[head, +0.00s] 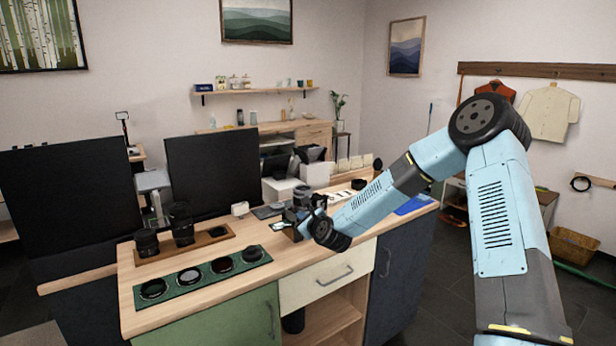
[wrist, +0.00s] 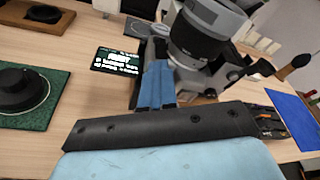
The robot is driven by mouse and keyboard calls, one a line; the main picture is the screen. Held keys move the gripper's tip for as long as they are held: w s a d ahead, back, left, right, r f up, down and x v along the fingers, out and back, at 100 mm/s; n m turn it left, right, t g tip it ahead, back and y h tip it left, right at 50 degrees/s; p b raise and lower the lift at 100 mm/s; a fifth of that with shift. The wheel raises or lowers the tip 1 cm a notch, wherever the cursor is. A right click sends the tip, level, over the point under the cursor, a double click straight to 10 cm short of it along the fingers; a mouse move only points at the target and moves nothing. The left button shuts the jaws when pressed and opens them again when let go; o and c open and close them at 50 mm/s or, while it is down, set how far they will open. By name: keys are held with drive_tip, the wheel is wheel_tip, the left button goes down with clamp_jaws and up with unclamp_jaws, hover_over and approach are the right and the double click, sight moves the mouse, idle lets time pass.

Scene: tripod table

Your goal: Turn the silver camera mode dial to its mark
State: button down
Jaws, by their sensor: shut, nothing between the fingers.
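A dark camera (head: 300,203) sits on the wooden table in the head view, largely behind the end of my arm. In the wrist view the grey and black camera (wrist: 203,38), with a wide lens barrel, fills the top centre. My gripper (wrist: 158,68) shows as two blue fingers, shut together and empty, close beside the camera's left side. I cannot tell whether the fingertips touch it. The silver mode dial and its mark cannot be made out; the fingers may hide them. A small dark card with white and green text (wrist: 120,60) lies left of the fingers.
A green mat (head: 205,276) with several round lens parts lies front left. A wooden tray (head: 186,243) with lenses stands behind it. A blue mat (head: 413,205) lies right of the camera. Dark panels (head: 212,172) rise behind. Bare tabletop lies left of the card.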

drive_tip(key=shift+a+r, duration=0.2)
drive_tip(key=shift+a, duration=0.25)
drive_tip(key=shift+s+a+f, duration=0.2)
drive_tip(key=shift+s+a, duration=0.05)
drive_tip(key=shift+a, duration=0.05)
drive_tip(key=shift+s+a+f, duration=0.2)
drive_tip(key=shift+s+f, duration=0.05)
drive_tip(key=shift+f, duration=0.1)
idle(0.4)
drive_tip(key=shift+a+r, duration=0.2)
drive_tip(key=shift+r, duration=0.1)
drive_tip(key=shift+s+d, duration=1.9)
drive_tip(key=shift+s, duration=0.3)
